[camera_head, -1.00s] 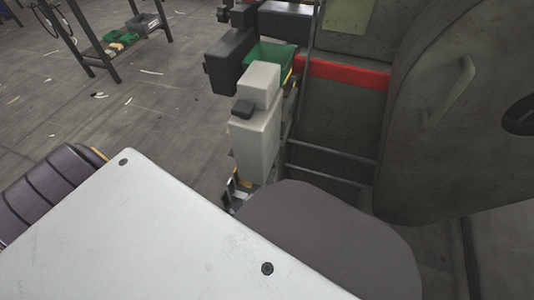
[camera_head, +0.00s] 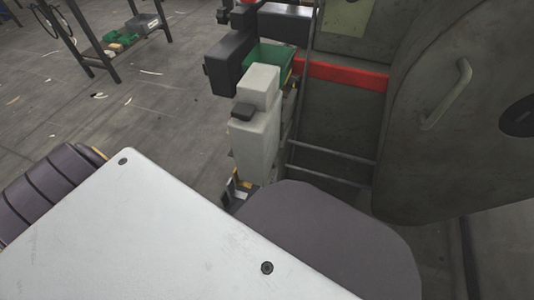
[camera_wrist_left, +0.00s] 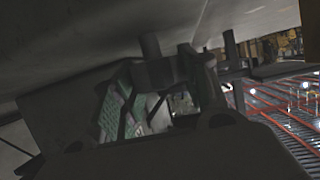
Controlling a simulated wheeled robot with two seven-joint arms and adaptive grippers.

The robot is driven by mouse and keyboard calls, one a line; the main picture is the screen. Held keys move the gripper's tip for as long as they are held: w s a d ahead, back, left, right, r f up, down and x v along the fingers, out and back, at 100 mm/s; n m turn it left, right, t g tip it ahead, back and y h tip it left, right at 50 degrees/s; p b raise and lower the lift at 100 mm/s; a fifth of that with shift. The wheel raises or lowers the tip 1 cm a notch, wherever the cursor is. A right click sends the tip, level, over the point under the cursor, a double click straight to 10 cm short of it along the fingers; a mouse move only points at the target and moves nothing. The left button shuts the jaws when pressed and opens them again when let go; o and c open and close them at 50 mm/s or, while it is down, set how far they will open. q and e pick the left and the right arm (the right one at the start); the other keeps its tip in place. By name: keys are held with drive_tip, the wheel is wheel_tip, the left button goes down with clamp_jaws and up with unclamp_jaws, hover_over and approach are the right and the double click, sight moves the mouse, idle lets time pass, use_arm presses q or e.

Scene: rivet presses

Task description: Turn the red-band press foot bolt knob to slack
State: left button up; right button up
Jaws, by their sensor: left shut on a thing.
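The press with the red band (camera_head: 342,74) is a large dark grey-green machine at the right of the head view. Its foot bolt knob cannot be made out in the head view. In the dim left wrist view my left gripper (camera_wrist_left: 180,72) is shut on a small dark thing under a broad grey underside (camera_wrist_left: 90,40). The thing is mostly hidden between the dark fingers; from its place it appears to be the foot bolt knob. How far it is turned does not show. My right gripper is in neither view.
A green bin (camera_head: 268,57) and a pale grey upright block (camera_head: 258,130) stand left of the press. A dark rack (camera_head: 105,45) with boxes is at the back left. The grey floor (camera_head: 150,105) between has small scraps.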

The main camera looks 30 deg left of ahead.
sight(267, 194)
use_arm(q)
drive_tip(key=shift+w+r, duration=0.15)
drive_tip(key=o, duration=1)
drive_tip(key=shift+o, duration=0.2)
drive_tip(key=shift+d+r, duration=0.1)
drive_tip(key=shift+r, duration=0.05)
drive_tip(key=shift+r, duration=4.7)
